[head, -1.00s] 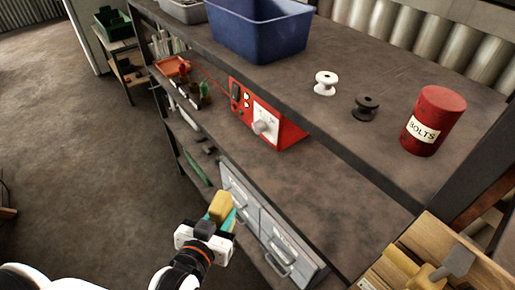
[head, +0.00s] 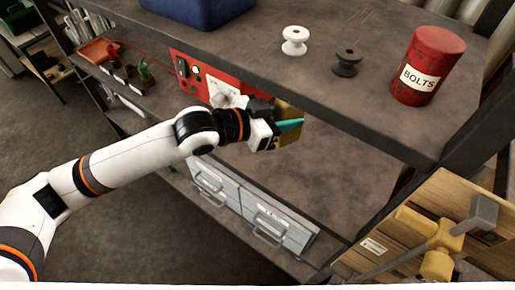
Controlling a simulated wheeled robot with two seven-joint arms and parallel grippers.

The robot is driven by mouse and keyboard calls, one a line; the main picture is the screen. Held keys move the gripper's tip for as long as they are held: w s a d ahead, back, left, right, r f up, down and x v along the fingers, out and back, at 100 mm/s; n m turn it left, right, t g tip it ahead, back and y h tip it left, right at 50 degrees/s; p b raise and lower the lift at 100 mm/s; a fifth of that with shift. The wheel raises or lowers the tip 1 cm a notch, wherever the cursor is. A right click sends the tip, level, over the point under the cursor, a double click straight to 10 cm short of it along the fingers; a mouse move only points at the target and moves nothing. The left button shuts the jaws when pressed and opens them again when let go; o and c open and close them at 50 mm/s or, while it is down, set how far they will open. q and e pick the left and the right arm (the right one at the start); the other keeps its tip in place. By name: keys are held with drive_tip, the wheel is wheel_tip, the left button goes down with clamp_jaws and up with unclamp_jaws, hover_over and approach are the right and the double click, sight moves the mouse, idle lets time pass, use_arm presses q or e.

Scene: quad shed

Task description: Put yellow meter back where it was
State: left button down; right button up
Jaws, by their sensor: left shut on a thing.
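The yellow meter (head: 288,123) is in my left gripper (head: 278,128), which is shut on it. A teal finger of the gripper lies across the meter, and part of the meter is hidden behind the gripper. My left arm reaches in from the left, and the gripper is at the lower shelf (head: 335,165), just under the front edge of the upper shelf. I cannot tell whether the meter touches the shelf. My right gripper does not show.
A red device (head: 186,78) with a grey knob stands left of the gripper. On the upper shelf are a white spool (head: 294,40), a black spool (head: 347,62), a red bolts can (head: 428,66) and a blue bin (head: 200,8). Grey drawers (head: 250,212) are below. The lower shelf right of the gripper is clear.

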use_arm(q)
drive_tip(key=w+a+t, duration=0.1)
drive_tip(key=w+a, duration=0.5)
drive_tip(key=shift+n+y, duration=0.3)
drive_tip(key=shift+n, duration=0.2)
wheel_tip(320, 180, down, 10)
drive_tip(key=shift+a+f+p, duration=0.1)
drive_tip(key=shift+f+p, duration=0.05)
drive_tip(key=shift+p, duration=0.5)
drive_tip(key=shift+f, duration=0.25)
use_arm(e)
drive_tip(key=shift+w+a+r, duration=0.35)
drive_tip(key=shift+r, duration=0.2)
use_arm(q)
drive_tip(key=shift+f, duration=0.2)
drive_tip(key=c, duration=1)
unclamp_jaws()
drive_tip(key=shift+c, duration=0.2)
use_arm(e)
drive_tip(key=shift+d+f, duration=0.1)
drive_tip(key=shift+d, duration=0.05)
